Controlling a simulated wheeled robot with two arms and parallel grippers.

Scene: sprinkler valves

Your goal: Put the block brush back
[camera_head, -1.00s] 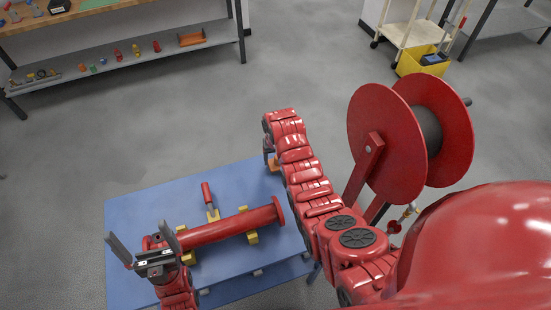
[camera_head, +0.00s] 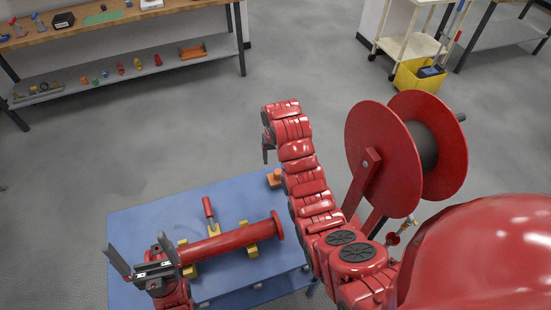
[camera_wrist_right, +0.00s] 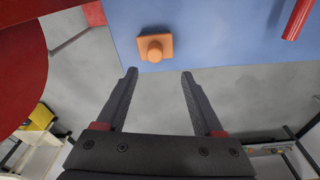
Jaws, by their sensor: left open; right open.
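An orange block with a round knob (camera_head: 274,178), probably the block brush, lies at the far right corner of the blue table (camera_head: 150,218). It also shows in the right wrist view (camera_wrist_right: 154,46), knob facing the camera, near the table edge. My right gripper (camera_head: 268,156) is open and empty, beyond the table's far edge in the head view. In the wrist view its fingers (camera_wrist_right: 160,72) point toward the block, with a gap between. My left gripper (camera_head: 145,252) is open and empty at the table's left side, near the end of a red flanged pipe (camera_head: 225,241).
The pipe rests on yellow supports (camera_head: 253,250). A red-handled tool (camera_head: 208,208) lies behind it. A red hose reel (camera_head: 385,160) stands right of my right arm. Back left is a workbench with a lower shelf (camera_head: 110,85); back right, a cart (camera_head: 410,46) and yellow bin (camera_head: 416,76).

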